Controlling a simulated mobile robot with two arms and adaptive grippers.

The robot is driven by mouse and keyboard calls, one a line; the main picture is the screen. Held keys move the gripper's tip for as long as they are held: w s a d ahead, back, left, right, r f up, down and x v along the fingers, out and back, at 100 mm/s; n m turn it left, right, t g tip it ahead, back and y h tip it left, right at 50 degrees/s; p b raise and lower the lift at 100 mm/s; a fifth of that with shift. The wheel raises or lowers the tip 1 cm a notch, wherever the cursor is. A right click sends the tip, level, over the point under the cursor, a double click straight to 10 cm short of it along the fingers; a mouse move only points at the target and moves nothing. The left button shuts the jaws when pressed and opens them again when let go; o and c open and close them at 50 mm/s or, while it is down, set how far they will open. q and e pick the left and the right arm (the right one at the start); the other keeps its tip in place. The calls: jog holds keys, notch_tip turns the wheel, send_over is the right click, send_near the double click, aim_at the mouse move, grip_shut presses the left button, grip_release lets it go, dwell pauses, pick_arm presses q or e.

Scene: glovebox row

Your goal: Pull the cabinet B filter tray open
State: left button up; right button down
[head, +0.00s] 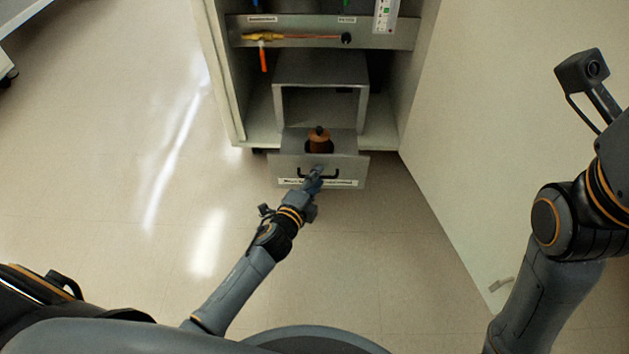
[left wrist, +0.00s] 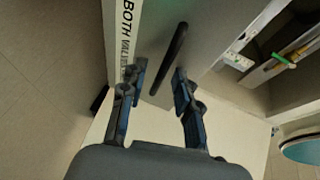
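The filter tray (head: 280,170) is a grey metal drawer low in the open cabinet, and its front stands out from the grey housing (head: 278,100) behind it. A brown bottle-like object with a dark top (head: 319,142) is in the tray. The tray's dark bar handle (head: 332,176) shows in the left wrist view (left wrist: 172,55) too. My left gripper (head: 316,174) is at the handle. In the left wrist view its fingers (left wrist: 160,70) are apart, one on each side of the bar, with gaps showing. My right arm is at the right; its gripper is out of frame.
The cabinet door (head: 480,120) stands open on the right. The floor (head: 130,190) is clear to the left.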

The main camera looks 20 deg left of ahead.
pick_arm(q)
jog(key=v, duration=1.2)
jog(key=shift+d+r, duration=0.1)
